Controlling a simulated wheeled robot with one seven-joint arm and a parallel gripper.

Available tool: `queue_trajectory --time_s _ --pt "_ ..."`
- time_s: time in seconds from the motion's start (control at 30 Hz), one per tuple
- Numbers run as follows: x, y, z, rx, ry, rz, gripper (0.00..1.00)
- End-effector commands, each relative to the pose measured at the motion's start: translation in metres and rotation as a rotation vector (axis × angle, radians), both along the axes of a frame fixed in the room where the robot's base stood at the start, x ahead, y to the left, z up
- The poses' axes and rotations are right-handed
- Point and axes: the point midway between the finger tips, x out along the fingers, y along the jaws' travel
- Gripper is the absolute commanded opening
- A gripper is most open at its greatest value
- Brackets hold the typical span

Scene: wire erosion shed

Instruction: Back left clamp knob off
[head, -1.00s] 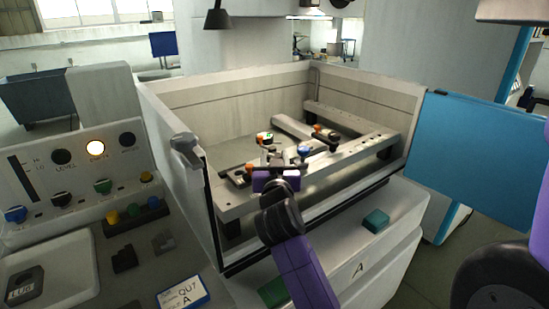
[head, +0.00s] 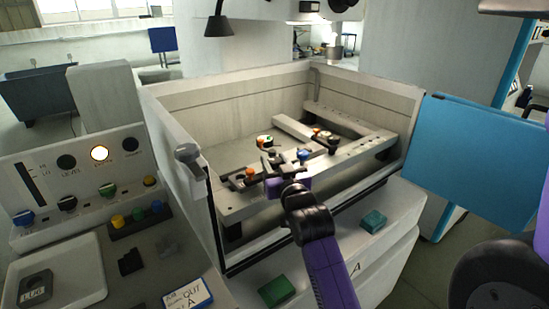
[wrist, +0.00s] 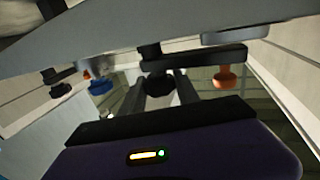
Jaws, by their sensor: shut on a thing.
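My gripper (head: 270,163) is low over the work frame inside the tank, at its left part. In the wrist view its two fingers (wrist: 160,92) are closed about a black clamp knob (wrist: 157,84). The knob meets a dark clamp bar (wrist: 200,62), whose other end carries an orange knob (wrist: 225,80). In the head view an orange knob (head: 250,173) shows just left of my gripper. A blue knob (head: 304,155) stands to its right, and it also shows in the wrist view (wrist: 100,87). My gripper hides the held knob in the head view.
The tank walls (head: 235,100) rise around the work frame (head: 345,155). A white, green-marked round piece (head: 265,139) and another orange knob (head: 317,131) are farther back. A control panel (head: 75,185) is at left. Teal (head: 373,221) and green (head: 278,291) blocks lie in front.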

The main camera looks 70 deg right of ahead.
Motion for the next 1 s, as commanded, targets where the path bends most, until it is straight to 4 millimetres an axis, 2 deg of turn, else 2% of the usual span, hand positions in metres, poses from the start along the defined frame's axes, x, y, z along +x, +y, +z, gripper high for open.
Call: queue_trajectory --time_s 0.67,1.0 --pt "-0.0012 -0.0015 -0.0057 -0.004 0.001 0.336 0.0" --pt "-0.0014 -0.0025 -0.0046 -0.003 0.0 0.557 0.0"
